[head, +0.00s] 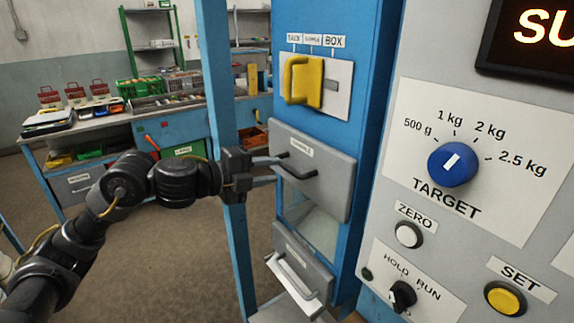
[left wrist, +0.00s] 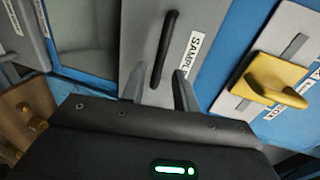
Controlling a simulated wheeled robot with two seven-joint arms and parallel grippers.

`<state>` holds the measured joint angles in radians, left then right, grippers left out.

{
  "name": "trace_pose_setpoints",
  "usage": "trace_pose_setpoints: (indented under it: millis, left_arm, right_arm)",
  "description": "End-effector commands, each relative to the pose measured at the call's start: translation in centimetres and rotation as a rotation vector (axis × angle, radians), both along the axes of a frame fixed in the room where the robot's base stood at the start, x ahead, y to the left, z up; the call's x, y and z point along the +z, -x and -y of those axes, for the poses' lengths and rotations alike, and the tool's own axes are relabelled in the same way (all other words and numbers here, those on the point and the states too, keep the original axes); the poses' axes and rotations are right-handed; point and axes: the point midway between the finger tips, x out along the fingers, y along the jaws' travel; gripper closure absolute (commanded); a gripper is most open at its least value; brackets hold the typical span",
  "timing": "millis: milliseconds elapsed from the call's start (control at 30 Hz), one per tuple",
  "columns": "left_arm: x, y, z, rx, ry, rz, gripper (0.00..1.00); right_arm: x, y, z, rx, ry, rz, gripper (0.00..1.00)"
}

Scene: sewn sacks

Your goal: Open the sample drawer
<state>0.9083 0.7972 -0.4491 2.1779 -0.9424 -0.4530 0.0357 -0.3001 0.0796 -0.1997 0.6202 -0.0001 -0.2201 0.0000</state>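The sample drawer (head: 335,185) has a grey front in the blue cabinet, with a dark bar handle (head: 300,171) and a white label. In the left wrist view the label reads "SAMP…", and the handle (left wrist: 166,45) lies ahead, its near end in line with the gap between my fingers. My left gripper (head: 279,168) is open and empty, its fingertips close to the handle's left end. I cannot tell whether they touch it. The drawer front looks closed or nearly so. My right gripper is not in view.
A yellow lever (head: 303,80) sits on a plate above the drawer, under small labels. A lower grey drawer (head: 303,262) with a pale handle is below an open recess. A control panel (head: 480,190) with a blue dial stands at right. A workbench (head: 130,118) stands behind at left.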

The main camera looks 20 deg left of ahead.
Motion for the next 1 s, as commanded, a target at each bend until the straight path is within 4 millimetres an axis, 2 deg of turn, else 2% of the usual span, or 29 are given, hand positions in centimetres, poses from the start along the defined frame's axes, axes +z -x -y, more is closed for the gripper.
trace_pose_setpoints:
  millis: [100, 300, 700, 733, 933, 1000]
  left_arm:
    - [-0.3, -1.7, 1.5, -0.001, 0.004, -0.003, 0.70]
    - [-0.9, -3.6, 3.0, 0.000, 0.002, -0.002, 0.70]
    - [-1.2, -4.3, 3.5, 0.000, 0.000, 0.000, 0.70]
    - [-1.2, -4.3, 3.5, 0.000, 0.000, 0.000, 0.71]
    - [-1.2, -4.2, 3.5, 0.000, 0.000, 0.000, 0.97]
    - [-1.2, -4.2, 3.5, 0.000, 0.000, 0.000, 1.00]
  right_arm:
    - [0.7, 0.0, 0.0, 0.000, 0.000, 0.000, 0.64]
    - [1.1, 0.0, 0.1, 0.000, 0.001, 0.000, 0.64]
    - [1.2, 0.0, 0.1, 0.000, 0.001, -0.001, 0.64]
    - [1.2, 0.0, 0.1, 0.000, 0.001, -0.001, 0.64]
    - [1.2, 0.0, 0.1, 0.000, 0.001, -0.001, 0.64]
    - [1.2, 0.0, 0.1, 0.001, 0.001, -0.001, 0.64]
